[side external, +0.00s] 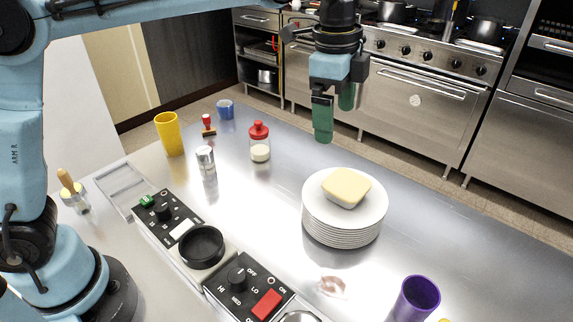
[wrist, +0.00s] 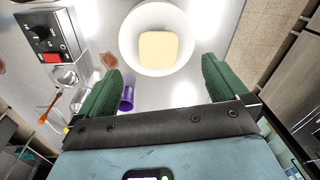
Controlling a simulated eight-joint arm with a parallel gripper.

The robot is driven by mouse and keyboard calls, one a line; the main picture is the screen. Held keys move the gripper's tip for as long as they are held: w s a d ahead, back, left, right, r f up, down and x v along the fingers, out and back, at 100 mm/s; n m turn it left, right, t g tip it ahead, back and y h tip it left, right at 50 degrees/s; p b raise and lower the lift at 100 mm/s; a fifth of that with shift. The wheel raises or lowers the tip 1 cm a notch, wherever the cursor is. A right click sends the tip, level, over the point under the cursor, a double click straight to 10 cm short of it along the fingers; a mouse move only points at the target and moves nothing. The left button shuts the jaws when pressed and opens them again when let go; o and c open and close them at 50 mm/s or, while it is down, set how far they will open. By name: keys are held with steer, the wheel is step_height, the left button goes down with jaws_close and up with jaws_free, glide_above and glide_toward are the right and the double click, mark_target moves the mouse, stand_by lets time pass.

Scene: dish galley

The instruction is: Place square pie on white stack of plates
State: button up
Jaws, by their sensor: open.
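The square pie (side external: 346,188) is a pale yellow block with rounded corners. It lies on top of the white stack of plates (side external: 342,231) on the metal counter. In the wrist view the pie (wrist: 158,46) sits near the middle of the round top plate (wrist: 127,53). My gripper (side external: 334,118) is above the counter, up and behind the stack in the side view, apart from pie and plates. Its green fingers are spread with nothing between them, as the wrist view of the gripper (wrist: 160,85) also shows.
A purple cup (side external: 416,299) stands right of the stack toward the front. A jar with red lid (side external: 260,143), a shaker (side external: 206,162) and a yellow cup (side external: 169,134) stand to the left. A control panel (side external: 247,283) lies along the front. The counter right of the stack is clear.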

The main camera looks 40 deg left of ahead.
steer(key=s+a+f+n+t, duration=0.3)
steer(key=s+a+f+n, duration=0.1)
steer(key=s+a+n, duration=0.3)
steer(key=s+a+f+n+t, duration=0.3)
steer(key=s+a+f+n, duration=0.1)
steer(key=s+a+n, duration=0.4)
steer(key=shift+a, duration=0.7)
